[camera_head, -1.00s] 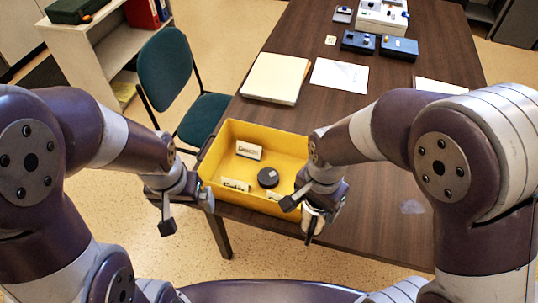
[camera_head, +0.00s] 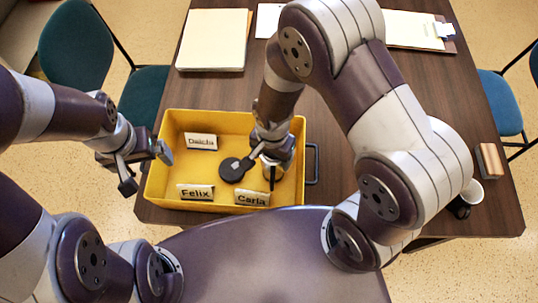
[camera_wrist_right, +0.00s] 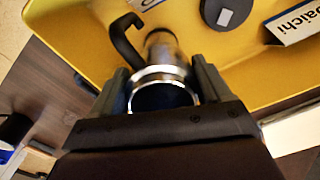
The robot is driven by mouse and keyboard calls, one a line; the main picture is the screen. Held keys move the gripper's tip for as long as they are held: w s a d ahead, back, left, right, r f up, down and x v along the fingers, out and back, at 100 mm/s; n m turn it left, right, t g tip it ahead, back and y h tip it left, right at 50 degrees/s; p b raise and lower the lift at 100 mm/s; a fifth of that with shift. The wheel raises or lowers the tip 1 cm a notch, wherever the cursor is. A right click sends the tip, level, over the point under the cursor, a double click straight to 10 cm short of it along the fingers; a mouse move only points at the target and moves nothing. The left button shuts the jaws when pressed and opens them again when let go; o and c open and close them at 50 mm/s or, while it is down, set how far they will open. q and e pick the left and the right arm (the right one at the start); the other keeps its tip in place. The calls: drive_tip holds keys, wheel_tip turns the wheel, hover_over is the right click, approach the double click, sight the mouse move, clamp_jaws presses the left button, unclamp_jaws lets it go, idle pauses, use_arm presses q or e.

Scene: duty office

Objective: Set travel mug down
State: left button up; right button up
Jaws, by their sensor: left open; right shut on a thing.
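The travel mug (camera_wrist_right: 163,50) is a metal cup with a black handle (camera_wrist_right: 125,38). In the right wrist view my right gripper (camera_wrist_right: 160,80) is shut on it, one finger on each side, with its round mouth towards the camera. In the head view my right gripper (camera_head: 262,172) is over the right part of the yellow tray (camera_head: 222,122) and mostly hides the mug. I cannot tell whether the mug's base touches the tray floor. My left gripper (camera_head: 145,168) is open and empty at the tray's left edge.
A dark round disc (camera_head: 231,170) lies in the tray. Name cards Daichi (camera_head: 201,141), Felix (camera_head: 195,191) and Carla (camera_head: 252,198) stand there too. A white cup (camera_head: 472,191) and a wooden block (camera_head: 490,160) are at the table's right. Papers (camera_head: 213,40) lie behind the tray.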

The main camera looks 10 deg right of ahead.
drive_tip(key=shift+s+f, duration=0.1)
drive_tip(key=shift+f, duration=0.3)
drive_tip(key=shift+f, duration=0.15)
drive_tip(key=o, duration=1.6)
wheel_tip(320, 180, up, 12)
drive_tip(key=s+d+r+n+t, duration=0.1)
drive_tip(key=d+r+n, duration=0.2)
drive_tip(key=d+n, duration=0.5)
drive_tip(key=shift+s+d+r, duration=0.15)
drive_tip(key=shift+s+d, duration=0.1)
drive_tip(key=shift+d, duration=0.3)
